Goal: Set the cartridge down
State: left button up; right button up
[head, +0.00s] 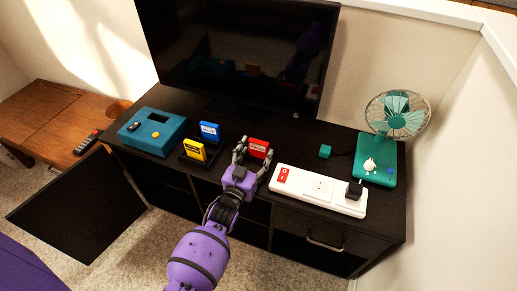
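A red cartridge (259,146) with a white label stands upright between the fingers of my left gripper (254,153), above or on the black cabinet top. The fingers are spread about as wide as the cartridge, one at each side. Whether they press on it, and whether its lower edge touches the surface, I cannot tell; the gripper partly hides it. A blue cartridge (209,130) and a yellow cartridge (195,151) stand upright to the left, by a dark holder. A teal console (152,131) with an orange button sits further left. My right gripper is not in view.
A white power strip (303,186) with a red switch and black plug lies close right of the gripper. A television (235,55) stands behind. A remote (87,143) lies on the wooden table (45,115).

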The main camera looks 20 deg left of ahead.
pick_arm(q)
jog(key=c, duration=0.7)
jog(key=shift+c, duration=0.2)
jog(key=shift+s+r, duration=0.1)
